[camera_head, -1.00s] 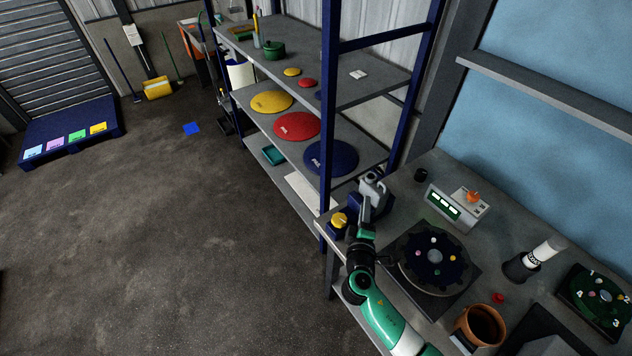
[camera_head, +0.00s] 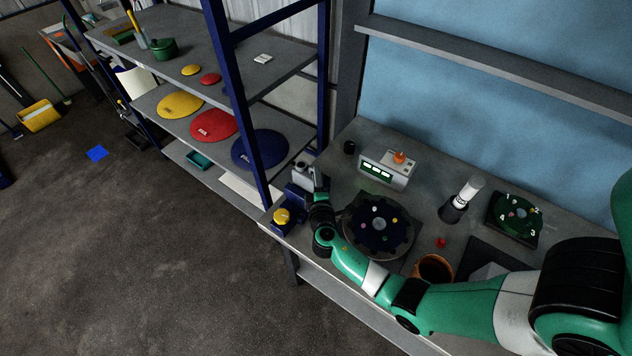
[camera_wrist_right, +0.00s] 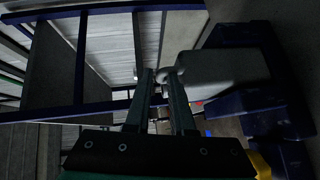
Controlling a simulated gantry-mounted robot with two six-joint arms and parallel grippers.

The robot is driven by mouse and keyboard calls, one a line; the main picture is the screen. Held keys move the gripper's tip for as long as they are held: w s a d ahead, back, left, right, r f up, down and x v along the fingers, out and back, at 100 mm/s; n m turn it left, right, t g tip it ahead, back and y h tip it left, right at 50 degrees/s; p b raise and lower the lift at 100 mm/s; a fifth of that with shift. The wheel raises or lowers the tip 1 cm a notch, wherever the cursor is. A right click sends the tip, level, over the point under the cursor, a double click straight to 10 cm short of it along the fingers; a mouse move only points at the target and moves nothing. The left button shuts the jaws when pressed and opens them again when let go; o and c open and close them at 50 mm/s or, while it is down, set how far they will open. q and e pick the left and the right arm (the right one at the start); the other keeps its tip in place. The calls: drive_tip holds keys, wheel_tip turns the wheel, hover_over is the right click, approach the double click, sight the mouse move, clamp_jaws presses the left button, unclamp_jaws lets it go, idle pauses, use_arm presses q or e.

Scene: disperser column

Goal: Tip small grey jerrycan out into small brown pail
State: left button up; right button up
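The small grey jerrycan (camera_head: 303,171) is at the far left end of the bench, upright or nearly so, by a dark blue block. In the right wrist view the jerrycan (camera_wrist_right: 222,68) is large and dark, its handle at the fingertips. My right gripper (camera_head: 319,190) is at the jerrycan; its fingers (camera_wrist_right: 161,76) reach the handle with a narrow gap between them. I cannot tell whether they grip it. The small brown pail (camera_head: 434,267) stands at the bench front, partly hidden behind my right arm. My left gripper is not in view.
A dark round disc with coloured spots (camera_head: 379,224) lies between jerrycan and pail. Behind are a scale-like box (camera_head: 386,169), a black cup (camera_head: 349,147) and a white cylinder in a dark holder (camera_head: 467,192). A blue shelf post (camera_head: 236,100) rises left of the jerrycan.

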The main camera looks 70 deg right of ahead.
drive_tip(key=shift+w+d, duration=0.3)
drive_tip(key=shift+d, duration=0.2)
drive_tip(key=shift+a, duration=0.1)
clamp_jaws()
drive_tip(key=shift+f, duration=0.1)
idle(0.8)
idle(0.3)
idle(1.3)
